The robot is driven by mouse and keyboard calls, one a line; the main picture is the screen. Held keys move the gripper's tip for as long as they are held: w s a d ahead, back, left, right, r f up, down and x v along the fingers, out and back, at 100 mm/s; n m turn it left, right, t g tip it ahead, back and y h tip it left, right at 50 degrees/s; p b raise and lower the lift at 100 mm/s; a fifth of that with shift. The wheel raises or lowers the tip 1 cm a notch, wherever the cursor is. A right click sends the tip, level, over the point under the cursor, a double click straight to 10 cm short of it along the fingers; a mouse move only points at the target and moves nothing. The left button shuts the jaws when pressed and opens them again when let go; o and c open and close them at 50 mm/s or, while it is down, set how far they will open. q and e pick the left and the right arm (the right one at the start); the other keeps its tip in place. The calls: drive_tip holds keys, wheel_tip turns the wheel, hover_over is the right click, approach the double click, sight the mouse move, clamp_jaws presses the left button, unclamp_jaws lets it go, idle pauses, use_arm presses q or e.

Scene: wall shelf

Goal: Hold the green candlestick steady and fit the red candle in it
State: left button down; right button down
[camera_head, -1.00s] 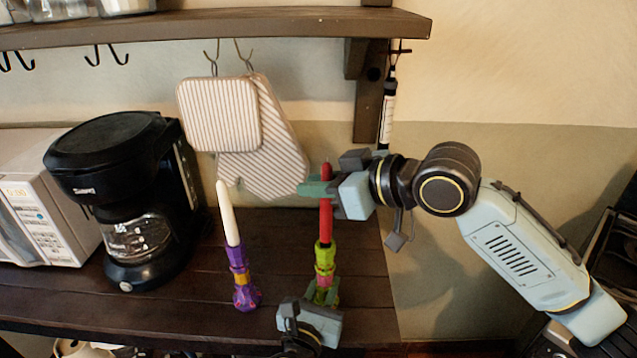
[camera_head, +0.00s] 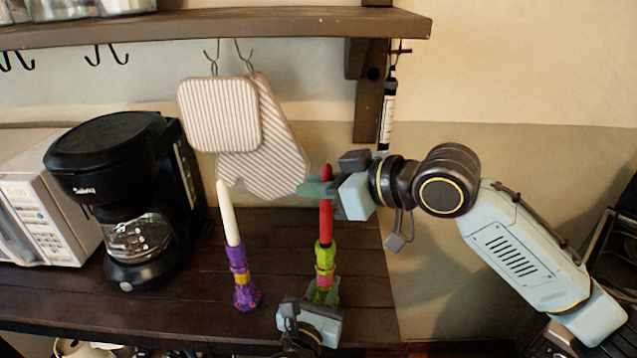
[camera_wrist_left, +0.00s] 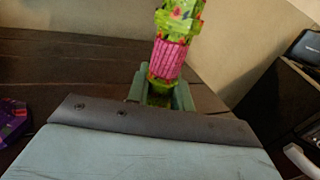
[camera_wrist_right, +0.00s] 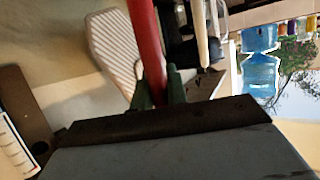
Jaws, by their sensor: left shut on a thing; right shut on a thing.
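The green candlestick (camera_head: 325,258) stands upright near the right end of the dark wooden counter, with a pink band around its middle. My left gripper (camera_head: 322,292) is shut on its lower part; the left wrist view shows the candlestick (camera_wrist_left: 170,60) rising from between the fingers. The red candle (camera_head: 326,222) is upright over the candlestick, its lower end at the candlestick's top; I cannot tell how deep it sits. My right gripper (camera_head: 322,188) is shut on the candle's upper part. The right wrist view shows the candle (camera_wrist_right: 146,45) between the fingers.
A purple candlestick (camera_head: 240,275) with a white candle (camera_head: 228,212) stands to the left. A black coffee maker (camera_head: 125,195) and a microwave (camera_head: 40,205) are farther left. Striped oven mitts (camera_head: 265,150) hang behind, under a wooden shelf (camera_head: 220,27).

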drive_tip(key=shift+f, duration=1.5)
drive_tip(key=c, duration=1.3)
unclamp_jaws()
drive_tip(key=v, duration=1.2)
use_arm(q)
drive_tip(key=c, duration=1.1)
unclamp_jaws()
drive_tip(key=shift+c, duration=0.2)
